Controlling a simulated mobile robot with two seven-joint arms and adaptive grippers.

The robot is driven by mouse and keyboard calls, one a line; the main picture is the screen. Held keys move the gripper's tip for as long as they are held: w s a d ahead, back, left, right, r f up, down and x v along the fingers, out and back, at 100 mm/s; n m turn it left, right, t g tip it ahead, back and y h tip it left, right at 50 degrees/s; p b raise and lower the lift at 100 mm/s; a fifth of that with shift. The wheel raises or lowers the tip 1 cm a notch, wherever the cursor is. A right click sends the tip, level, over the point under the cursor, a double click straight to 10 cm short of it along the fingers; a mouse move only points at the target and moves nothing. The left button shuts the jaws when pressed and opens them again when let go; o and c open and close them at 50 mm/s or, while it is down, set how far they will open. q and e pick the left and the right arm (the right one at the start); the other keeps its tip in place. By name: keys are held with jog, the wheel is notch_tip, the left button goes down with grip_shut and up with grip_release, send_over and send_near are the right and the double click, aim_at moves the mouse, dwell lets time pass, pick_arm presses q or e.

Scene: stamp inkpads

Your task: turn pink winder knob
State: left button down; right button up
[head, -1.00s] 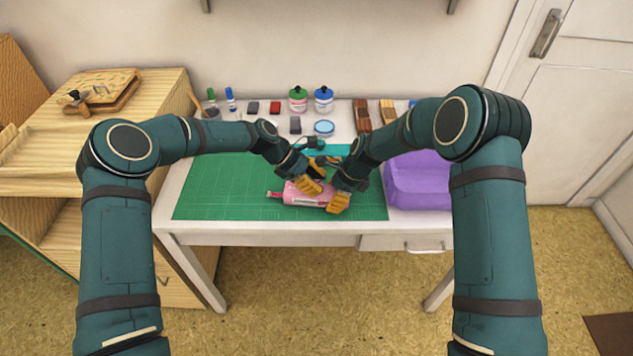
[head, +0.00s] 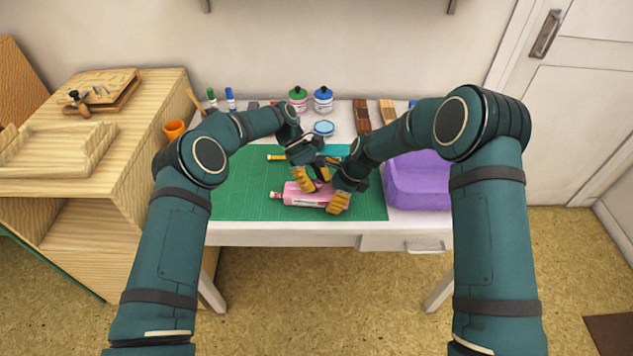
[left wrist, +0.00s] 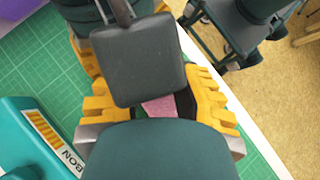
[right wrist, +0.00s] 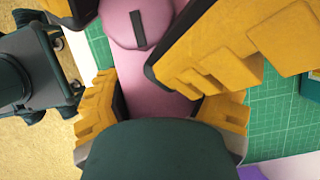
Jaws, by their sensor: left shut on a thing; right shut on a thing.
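The pink winder (head: 297,194) lies on the green cutting mat near the table's front edge. My right gripper (head: 337,203) is shut on the winder's right end; its pink body (right wrist: 150,88) runs between those fingers in the right wrist view. The round pink knob (right wrist: 139,25) with a dark slot stands on the body there. My left gripper (head: 312,184) is over the winder from behind, shut at the knob, and one yellow finger shows beside it. In the left wrist view a dark square part hides most of the grip, with a strip of pink (left wrist: 160,106) below it.
The green mat (head: 240,205) is clear to the left. A teal box (left wrist: 35,140) lies behind the winder. A purple bin (head: 418,185) stands at right. Bottles (head: 323,98), a blue-lidded tin (head: 323,128) and dark blocks line the back. An orange cup (head: 174,129) is at left.

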pick_arm(q)
jog(key=shift+f+m, duration=0.1)
jog(key=shift+m, duration=0.2)
jog(key=c, duration=0.7)
grip_release()
jog(key=v, duration=0.7)
jog(key=shift+w, duration=0.2)
jog(key=shift+r, duration=0.25)
